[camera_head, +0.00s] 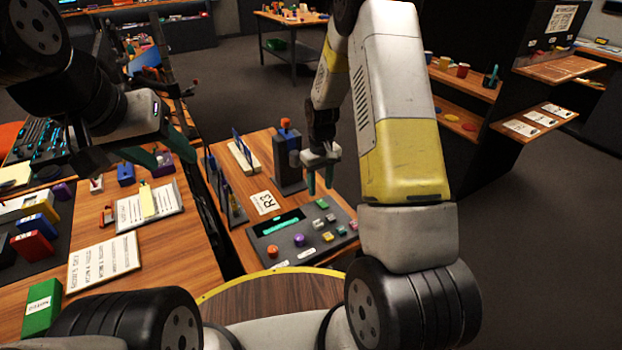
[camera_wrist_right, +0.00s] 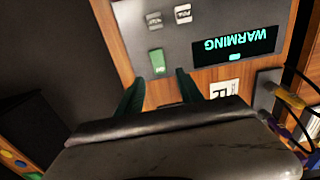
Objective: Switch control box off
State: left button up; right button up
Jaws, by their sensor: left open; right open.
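The control box (camera_head: 268,250) is a dark grey panel on the small wooden table, with coloured buttons and a lit display (camera_head: 280,225). A green rocker-like button (camera_wrist_right: 157,61) sits beside two grey labelled keys (camera_wrist_right: 169,15). My right gripper (camera_head: 319,184) is open and empty above the box's far edge; its fingers (camera_wrist_right: 160,88) point toward the green button, apparently apart from it. My left gripper (camera_head: 172,160) is open and empty over the left table.
A dark post with an orange knob (camera_head: 286,125) and a blue block stands behind the box. A card marked R3 (camera_head: 264,202) lies beside it. Blue upright plates (camera_head: 222,188) stand at the table's left. The left table holds papers, blocks and a clipboard (camera_head: 148,207).

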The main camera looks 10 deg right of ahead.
aim_at(320, 201)
notch_tip(320, 201, down, 5)
jog(key=shift+r, duration=0.1)
jog(key=shift+c, duration=0.2)
